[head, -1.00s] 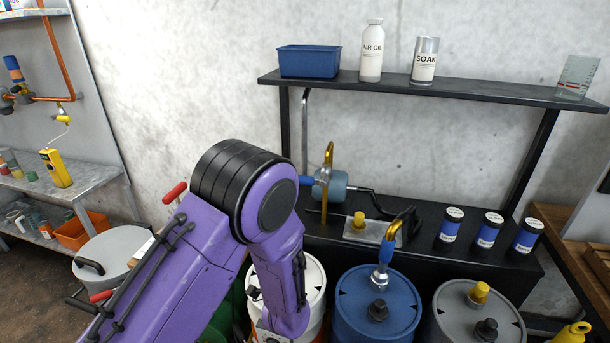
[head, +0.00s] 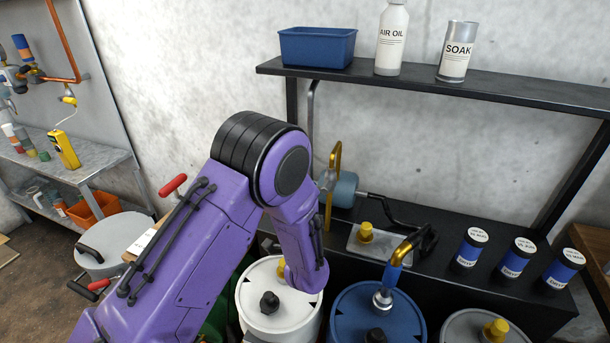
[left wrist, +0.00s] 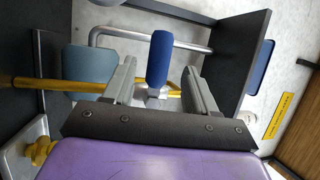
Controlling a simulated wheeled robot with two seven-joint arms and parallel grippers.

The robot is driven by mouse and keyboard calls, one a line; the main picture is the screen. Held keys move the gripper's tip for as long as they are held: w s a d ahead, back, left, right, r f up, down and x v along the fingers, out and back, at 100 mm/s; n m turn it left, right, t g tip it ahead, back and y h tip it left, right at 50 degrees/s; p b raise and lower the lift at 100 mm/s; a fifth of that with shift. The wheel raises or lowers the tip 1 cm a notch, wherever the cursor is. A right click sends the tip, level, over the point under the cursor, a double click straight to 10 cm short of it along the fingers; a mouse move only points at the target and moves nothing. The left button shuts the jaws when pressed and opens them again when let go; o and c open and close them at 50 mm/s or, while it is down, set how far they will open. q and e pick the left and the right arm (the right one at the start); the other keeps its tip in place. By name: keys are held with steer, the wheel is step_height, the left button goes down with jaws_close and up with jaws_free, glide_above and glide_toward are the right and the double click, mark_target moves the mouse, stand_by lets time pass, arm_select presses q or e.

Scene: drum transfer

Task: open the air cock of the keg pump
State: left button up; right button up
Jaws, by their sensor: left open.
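The keg pump has a grey-blue body (head: 343,190) and a brass pipe (head: 329,190), and is mounted behind the drums at the black bench. In the left wrist view the pump body (left wrist: 90,68) is at left and the air cock's blue handle (left wrist: 159,58) stands in the middle on a metal stem. My left gripper (left wrist: 160,80) is open, one finger on each side of the handle's lower part and stem. Contact cannot be told. In the head view my purple arm hides the gripper and the blue handle. My right gripper is out of view.
A white drum (head: 262,318), a blue drum (head: 350,320) and a grey drum (head: 465,325) stand in front of the bench. A brass spout with a blue grip (head: 392,275) rises from the blue drum. Dark canisters (head: 515,258) stand on the bench at right, under a black shelf (head: 420,82).

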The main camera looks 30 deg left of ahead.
arm_select(q)
steer(key=p+x, duration=0.1)
steer(key=x, duration=0.6)
steer(key=shift+w+p, duration=0.2)
steer(key=shift+p, duration=0.15)
jaws_close()
